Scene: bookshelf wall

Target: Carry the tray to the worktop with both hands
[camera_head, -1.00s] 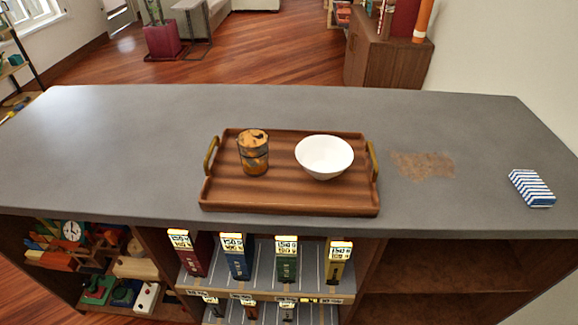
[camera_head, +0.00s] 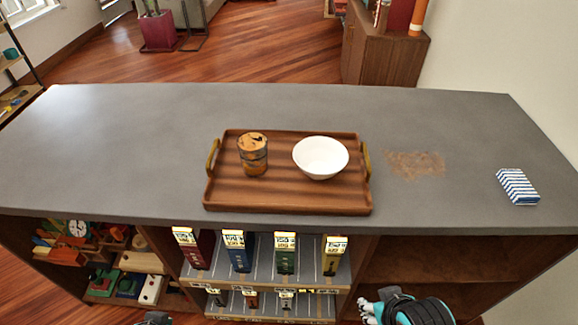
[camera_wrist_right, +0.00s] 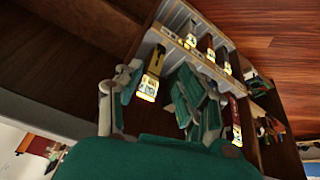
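The brown wooden tray (camera_head: 290,198) rests on the grey worktop (camera_head: 120,150) of a shelf unit, near its front edge. It has a brass handle at the left (camera_head: 212,158) and another at the right (camera_head: 366,160). A jar (camera_head: 253,155) with an orange-brown top and a white bowl (camera_head: 320,157) stand on it. My right gripper (camera_head: 368,311) is low in front of the unit, below the tray and apart from it. In the right wrist view its fingers (camera_wrist_right: 152,88) are spread and empty. Only a dark bit of my left gripper (camera_head: 155,319) shows at the bottom edge.
A blue-and-white striped block (camera_head: 518,187) lies at the worktop's right. A brown patch (camera_head: 415,164) marks the surface right of the tray. Several coloured binders, including a green one (camera_head: 285,254), stand in the shelves below. The worktop's left part is clear.

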